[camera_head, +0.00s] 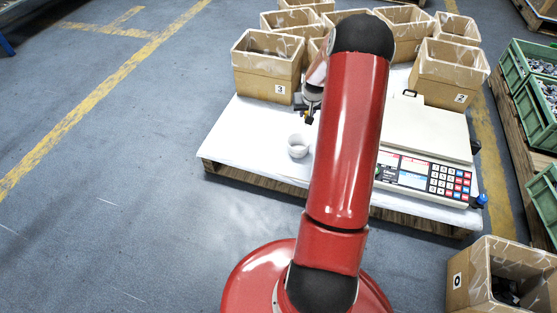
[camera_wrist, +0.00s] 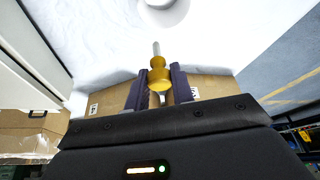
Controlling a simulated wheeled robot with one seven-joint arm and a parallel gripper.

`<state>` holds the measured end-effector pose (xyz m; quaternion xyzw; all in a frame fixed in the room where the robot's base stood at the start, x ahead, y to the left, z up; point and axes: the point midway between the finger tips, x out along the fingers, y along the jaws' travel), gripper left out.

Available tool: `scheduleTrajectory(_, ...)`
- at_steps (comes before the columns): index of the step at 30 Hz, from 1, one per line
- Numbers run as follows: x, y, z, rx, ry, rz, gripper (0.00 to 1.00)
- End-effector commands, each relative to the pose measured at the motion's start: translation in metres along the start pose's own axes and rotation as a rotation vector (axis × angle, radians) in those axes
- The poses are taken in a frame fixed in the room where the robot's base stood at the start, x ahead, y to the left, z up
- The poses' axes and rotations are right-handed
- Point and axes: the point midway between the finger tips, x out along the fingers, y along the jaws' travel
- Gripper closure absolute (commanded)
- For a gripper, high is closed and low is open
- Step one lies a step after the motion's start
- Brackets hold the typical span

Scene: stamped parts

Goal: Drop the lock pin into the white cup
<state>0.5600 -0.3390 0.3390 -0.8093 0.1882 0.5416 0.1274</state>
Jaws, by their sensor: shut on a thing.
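The lock pin (camera_wrist: 159,74) is a brass-coloured knobbed piece with a thin silver tip. My gripper (camera_wrist: 158,88) is shut on it, with a dark finger on each side and the silver tip pointing out past the fingertips. In the head view my gripper (camera_head: 308,114) is partly hidden by my red arm.
A weighing scale (camera_head: 424,140) stands on the pallet right of my arm. Several cardboard boxes (camera_head: 267,66) line its back. Green crates (camera_head: 535,75) stand at the far right, and another cardboard box (camera_head: 500,278) at the lower right. The white surface (camera_head: 243,133) left of the cup is clear.

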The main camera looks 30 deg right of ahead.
Motion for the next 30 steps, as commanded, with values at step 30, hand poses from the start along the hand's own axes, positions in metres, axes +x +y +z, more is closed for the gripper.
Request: scheduleTrajectory(30, 0.058, 0.004, 0.025, 0.007, 0.003, 0.006, 0.98)
